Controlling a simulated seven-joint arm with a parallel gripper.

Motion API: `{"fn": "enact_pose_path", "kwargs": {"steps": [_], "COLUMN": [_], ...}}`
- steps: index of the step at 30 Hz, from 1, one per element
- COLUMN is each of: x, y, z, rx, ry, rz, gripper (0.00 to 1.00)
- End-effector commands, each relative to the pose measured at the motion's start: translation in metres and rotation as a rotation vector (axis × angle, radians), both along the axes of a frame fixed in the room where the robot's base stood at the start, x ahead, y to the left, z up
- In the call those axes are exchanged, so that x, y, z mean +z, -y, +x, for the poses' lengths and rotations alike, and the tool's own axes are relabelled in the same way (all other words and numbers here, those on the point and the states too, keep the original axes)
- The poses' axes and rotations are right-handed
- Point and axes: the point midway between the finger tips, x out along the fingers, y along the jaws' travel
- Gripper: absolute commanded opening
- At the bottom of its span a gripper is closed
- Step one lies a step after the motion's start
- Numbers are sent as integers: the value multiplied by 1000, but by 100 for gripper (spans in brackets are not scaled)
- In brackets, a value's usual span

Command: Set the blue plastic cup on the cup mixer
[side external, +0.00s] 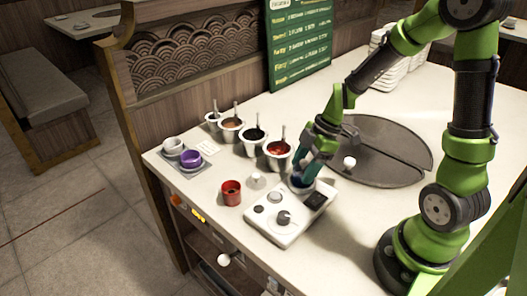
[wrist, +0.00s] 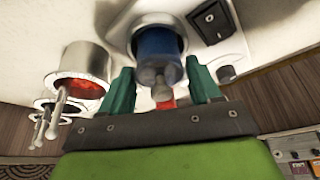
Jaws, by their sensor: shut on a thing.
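The blue plastic cup (wrist: 157,45) is between the teal fingers of my gripper (wrist: 162,78) in the wrist view. My gripper is shut on it. The cup is over the round metal-rimmed holder of the cup mixer (wrist: 240,55), with the rim showing around it. I cannot tell whether it rests fully on the mixer. In the side view my gripper (side external: 303,178) is low at the back of the white cup mixer (side external: 268,222), and the cup is mostly hidden by the fingers. The mixer has a dark knob and a black switch.
A red cup (side external: 231,193) stands left of the mixer. Purple (side external: 191,159) and white (side external: 172,146) cups stand on a mat at the far left. Several sauce wells with ladles, including a red sauce well (side external: 277,153), line the back. A round dark plate (side external: 390,152) lies to the right.

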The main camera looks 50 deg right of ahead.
Motion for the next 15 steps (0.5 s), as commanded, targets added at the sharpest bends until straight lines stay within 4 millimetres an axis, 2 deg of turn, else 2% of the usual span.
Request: {"fn": "enact_pose_path", "kwargs": {"steps": [5,6,11,15], "x": [-3,-3,-3,-3], "y": [0,0,0,0], "z": [0,0,0,0], "rx": [-1,-1,-1,0], "ry": [-1,0,0,1], "rz": [2,1,1,1], "gripper": [31,66,90,92]}}
